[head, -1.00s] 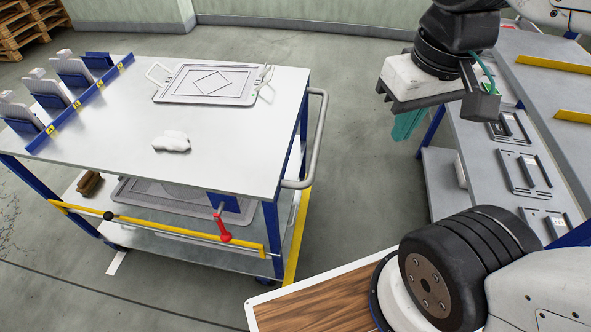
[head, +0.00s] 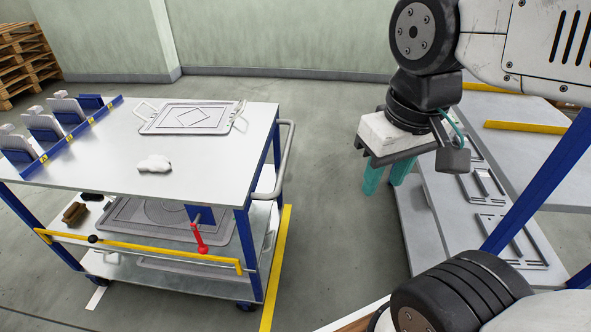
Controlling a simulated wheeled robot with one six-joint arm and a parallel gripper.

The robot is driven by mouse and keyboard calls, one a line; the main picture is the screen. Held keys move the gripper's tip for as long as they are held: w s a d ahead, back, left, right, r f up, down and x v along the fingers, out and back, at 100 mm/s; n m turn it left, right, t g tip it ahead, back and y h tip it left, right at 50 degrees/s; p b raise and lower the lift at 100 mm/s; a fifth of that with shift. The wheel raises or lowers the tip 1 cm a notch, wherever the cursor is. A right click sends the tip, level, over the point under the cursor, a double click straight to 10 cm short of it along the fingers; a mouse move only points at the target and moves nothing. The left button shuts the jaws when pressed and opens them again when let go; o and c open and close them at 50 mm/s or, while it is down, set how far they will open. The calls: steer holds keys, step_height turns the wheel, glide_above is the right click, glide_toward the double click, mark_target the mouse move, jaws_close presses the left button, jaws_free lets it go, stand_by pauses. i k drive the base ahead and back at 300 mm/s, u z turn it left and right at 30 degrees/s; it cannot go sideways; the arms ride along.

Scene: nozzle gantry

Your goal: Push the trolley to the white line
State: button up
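The trolley (head: 215,162) has a white top, blue legs and a lower shelf. It stands on the left of the head view. Its grey push handle (head: 287,160) is on its right side. A short white line (head: 97,298) shows on the floor by the trolley's lower left, partly hidden by the trolley. My gripper (head: 387,178) points down to the right of the handle, apart from it. Its two teal fingers stand apart, with nothing seen between them.
A framed plate (head: 193,117), a white cloth-like lump (head: 154,164) and a blue rack (head: 70,137) are on the trolley. A red lever (head: 199,239) hangs at its front. A grey bench (head: 430,230) stands right. A yellow floor strip (head: 276,270) runs beside the trolley.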

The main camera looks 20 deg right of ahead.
mark_target(101, 154)
steer(key=u, duration=0.4)
steer(key=i, duration=1.1)
steer(key=z, duration=0.25)
